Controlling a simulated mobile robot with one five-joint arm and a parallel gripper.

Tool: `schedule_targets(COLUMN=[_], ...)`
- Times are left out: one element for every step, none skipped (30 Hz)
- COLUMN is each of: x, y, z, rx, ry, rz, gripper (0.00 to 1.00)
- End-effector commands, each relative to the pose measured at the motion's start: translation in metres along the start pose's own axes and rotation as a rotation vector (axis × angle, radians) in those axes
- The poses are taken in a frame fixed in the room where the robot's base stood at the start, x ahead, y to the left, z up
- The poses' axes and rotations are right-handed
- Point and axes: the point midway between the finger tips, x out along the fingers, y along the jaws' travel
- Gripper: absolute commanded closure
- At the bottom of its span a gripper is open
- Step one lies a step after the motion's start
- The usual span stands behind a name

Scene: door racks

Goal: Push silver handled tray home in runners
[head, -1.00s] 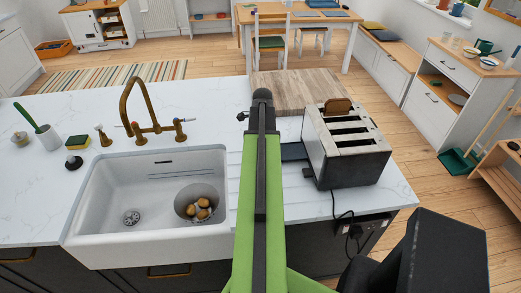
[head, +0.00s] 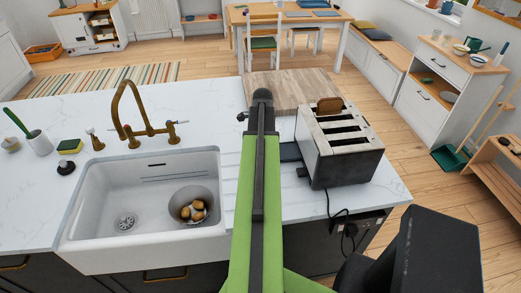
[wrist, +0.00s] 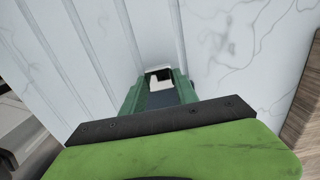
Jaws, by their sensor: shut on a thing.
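A dark flat tray (head: 290,152) juts from the left side of the silver toaster (head: 340,150) on the white worktop. Its outer part is hidden behind my green arm in the head view, so I cannot see its handle there. My gripper (wrist: 160,74) shows in the wrist view, pointing down close over the worktop. Its two green fingers are closed on a small piece with a pale part and dark edges, which I take for the tray's handle. A dark flat surface lies between the fingers. The arm hides the gripper in the head view.
The white sink (head: 140,200) with a pot (head: 195,205) lies left of my arm. A wooden board (head: 290,90) lies behind the toaster. A brass tap (head: 135,120) stands behind the sink. The toaster's cord (head: 333,212) hangs over the worktop's front edge.

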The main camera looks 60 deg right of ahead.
Motion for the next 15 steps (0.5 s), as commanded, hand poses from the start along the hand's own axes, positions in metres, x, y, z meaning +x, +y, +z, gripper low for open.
schedule_targets(x=[0.000,0.000,0.000,0.000,0.000,0.000,0.000,0.000,0.000,0.000,0.000,0.000,0.000,0.000,0.000], y=[0.000,0.000,0.000,0.000,0.000,0.000,0.000,0.000,0.000,0.000,0.000,0.000,0.000,0.000,0.000], z=[-0.002,-0.002,-0.003,-0.004,-0.005,-0.006,-0.006,-0.007,-0.008,-0.009,-0.009,-0.010,-0.011,-0.012,-0.013], rx=[0.000,0.000,0.000,0.000,0.000,0.000,0.000,-0.001,-0.001,-0.001,-0.001,-0.001,-0.001,-0.001,-0.001], ry=[0.000,0.000,0.000,0.000,0.000,0.000,0.000,0.000,0.000,0.000,0.000,0.000,0.000,0.000,0.000], rz=[0.000,0.000,0.000,0.000,0.000,0.000,0.000,0.000,0.000,0.000,0.000,0.000,0.000,0.000,0.000], gripper=[1.00,1.00,1.00,1.00,1.00,1.00,1.00,1.00,1.00,1.00,1.00,1.00,1.00,1.00,1.00])
